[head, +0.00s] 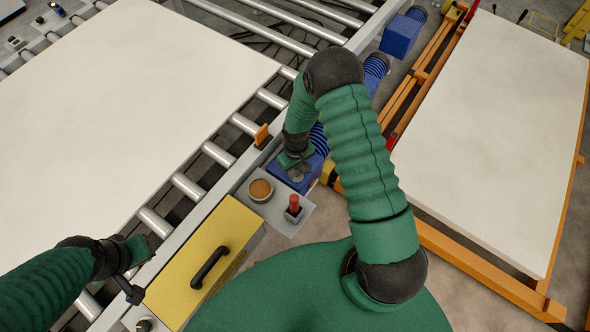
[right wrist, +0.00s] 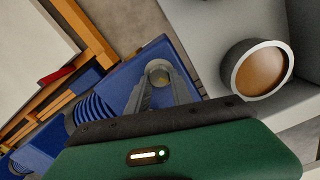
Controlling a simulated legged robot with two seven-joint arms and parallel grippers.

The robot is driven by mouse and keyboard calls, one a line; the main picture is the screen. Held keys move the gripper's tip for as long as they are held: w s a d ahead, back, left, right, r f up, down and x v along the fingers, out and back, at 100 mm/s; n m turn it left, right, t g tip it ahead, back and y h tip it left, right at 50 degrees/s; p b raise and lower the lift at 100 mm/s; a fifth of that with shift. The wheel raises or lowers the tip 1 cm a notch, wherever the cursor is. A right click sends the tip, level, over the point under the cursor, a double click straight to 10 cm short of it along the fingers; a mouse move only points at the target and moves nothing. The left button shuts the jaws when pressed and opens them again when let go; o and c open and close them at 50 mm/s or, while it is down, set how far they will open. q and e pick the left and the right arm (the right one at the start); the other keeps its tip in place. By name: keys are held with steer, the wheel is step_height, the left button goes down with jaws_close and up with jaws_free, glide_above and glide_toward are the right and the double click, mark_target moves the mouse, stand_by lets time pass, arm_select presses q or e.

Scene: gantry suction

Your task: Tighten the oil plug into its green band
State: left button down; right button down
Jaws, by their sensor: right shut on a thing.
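My right gripper (head: 298,176) points down at the top of a blue pump-like box (head: 288,168) beside the roller conveyor. In the right wrist view its two grey fingers (right wrist: 160,84) are shut on a small round grey knob, the oil plug (right wrist: 159,73), at the blue box's top. The plug is hidden by the gripper in the head view. I cannot make out a green band on a gauge in either view. My left gripper (head: 132,270) is at the lower left, beside the yellow box; its fingertips are too unclear to judge.
A yellow box with a black handle (head: 205,262) is at the front. White boards lie on the rollers (head: 110,100) and on an orange rack (head: 500,130).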

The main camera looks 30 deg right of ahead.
mark_target(296, 172)
steer(key=shift+s+f, duration=0.1)
steer(key=shift+s, duration=0.15)
steer(key=c, duration=1.1)
jaws_free()
steer(key=shift+d, duration=0.1)
steer(key=shift+w, duration=0.1)
steer(key=shift+r, duration=0.2)
step_height(296, 172, up, 16)
steer(key=shift+r, duration=0.25)
steer(key=shift+s+a+r+m+t, duration=0.1)
steer(key=shift+s+a+r+t, duration=0.35)
steer(key=shift+s+a+r, duration=0.95)
steer(key=shift+s+a+r+m+t, duration=0.1)
steer(key=shift+s+a+r+t, duration=0.55)
steer(key=shift+s, duration=1.3)
steer(key=shift+s+a+r+m+t, duration=0.1)
steer(key=shift+s+a+r+t, duration=0.1)
steer(key=shift+s+a+r, duration=1.15)
